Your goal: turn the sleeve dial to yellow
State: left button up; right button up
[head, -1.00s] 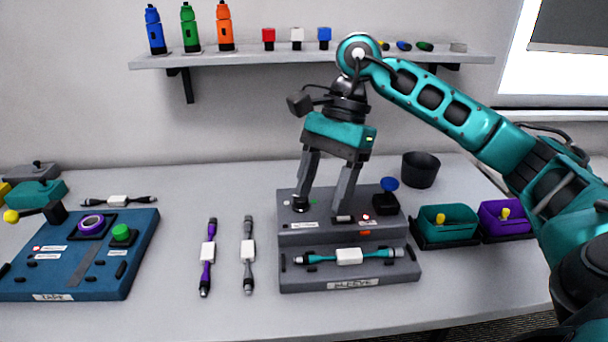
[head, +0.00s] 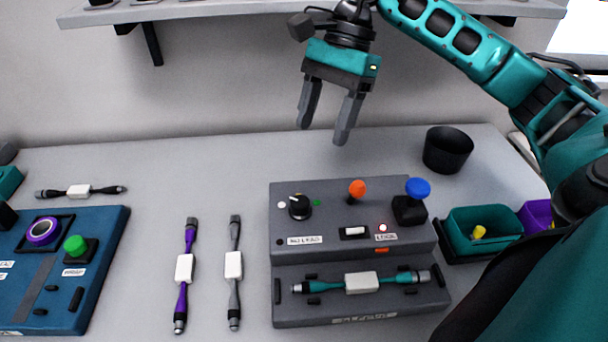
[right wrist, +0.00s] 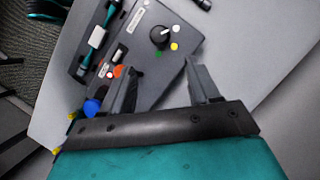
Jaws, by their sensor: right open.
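The sleeve dial (head: 299,207) is a round black knob on the grey sleeve station (head: 355,251), at its upper left. Its white pointer tilts up and left in the head view. In the right wrist view the dial (right wrist: 160,37) has white (right wrist: 176,28), yellow (right wrist: 174,46) and green dots beside it; its pointer faces the white dot's side. My right gripper (head: 322,132) is open and empty, raised above and behind the station, with its fingers pointing down. It is apart from the dial. My left gripper is not in view.
An orange knob (head: 357,187) and a blue knob (head: 418,188) stand up from the station right of the dial. A teal cable (head: 405,278) lies in its front slot. Purple and grey cables lie left; a black cup (head: 447,150) and bins stand right.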

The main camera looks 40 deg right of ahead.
aim_at(302, 200)
jog(key=x, duration=1.2)
jog(key=shift+s+a+f, duration=0.15)
jog(key=shift+a+f, duration=0.05)
jog(key=shift+f, duration=0.15)
jog(key=c, duration=1)
